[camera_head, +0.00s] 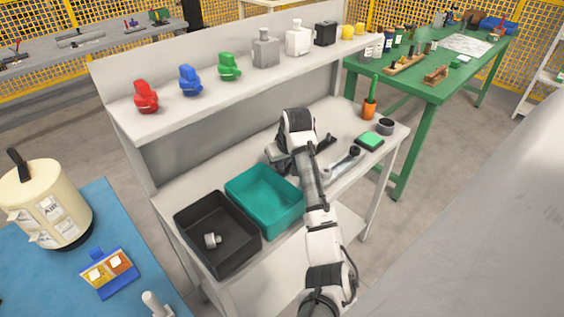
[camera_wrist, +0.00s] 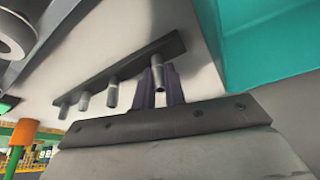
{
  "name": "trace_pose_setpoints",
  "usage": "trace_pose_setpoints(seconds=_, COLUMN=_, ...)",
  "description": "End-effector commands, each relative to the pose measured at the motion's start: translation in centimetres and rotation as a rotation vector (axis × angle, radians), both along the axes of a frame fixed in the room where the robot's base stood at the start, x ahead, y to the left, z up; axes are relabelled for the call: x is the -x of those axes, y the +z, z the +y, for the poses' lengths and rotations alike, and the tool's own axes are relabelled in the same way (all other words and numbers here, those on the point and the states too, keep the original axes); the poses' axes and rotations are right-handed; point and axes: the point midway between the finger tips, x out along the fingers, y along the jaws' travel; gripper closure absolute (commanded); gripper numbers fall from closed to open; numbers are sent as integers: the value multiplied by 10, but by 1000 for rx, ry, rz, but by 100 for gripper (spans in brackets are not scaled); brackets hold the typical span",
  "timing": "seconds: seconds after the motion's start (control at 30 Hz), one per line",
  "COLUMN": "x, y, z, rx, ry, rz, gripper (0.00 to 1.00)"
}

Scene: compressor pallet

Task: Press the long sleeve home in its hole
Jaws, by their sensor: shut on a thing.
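A dark bar (camera_wrist: 130,68) crosses the wrist view with several grey metal sleeves in a row along it. The sleeve at the row's right end (camera_wrist: 158,73), which I take for the long sleeve, is between the dark fingers of my gripper (camera_wrist: 160,84), shut on it. Its end at the bar is in its place in the row; how deep it sits I cannot tell. The other sleeves (camera_wrist: 112,93) stand apart from the fingers. In the head view my gripper is hidden behind my wrist, and only one end of the dark bar (camera_head: 326,142) shows.
A teal bin (camera_head: 265,200) and a black bin (camera_head: 217,232) stand to the left on the grey bench. A silver connecting rod (camera_head: 343,163), a green pad (camera_head: 369,141) and an orange cup (camera_head: 369,108) are to the right. A raised shelf (camera_head: 210,95) runs behind.

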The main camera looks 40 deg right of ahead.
Motion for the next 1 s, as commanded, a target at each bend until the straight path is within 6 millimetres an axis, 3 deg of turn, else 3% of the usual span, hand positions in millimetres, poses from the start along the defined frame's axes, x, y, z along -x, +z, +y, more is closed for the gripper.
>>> trace_pose_setpoints(seconds=1.0, x=0, y=47, z=0, rx=0, ry=0, rz=-1, gripper=100)
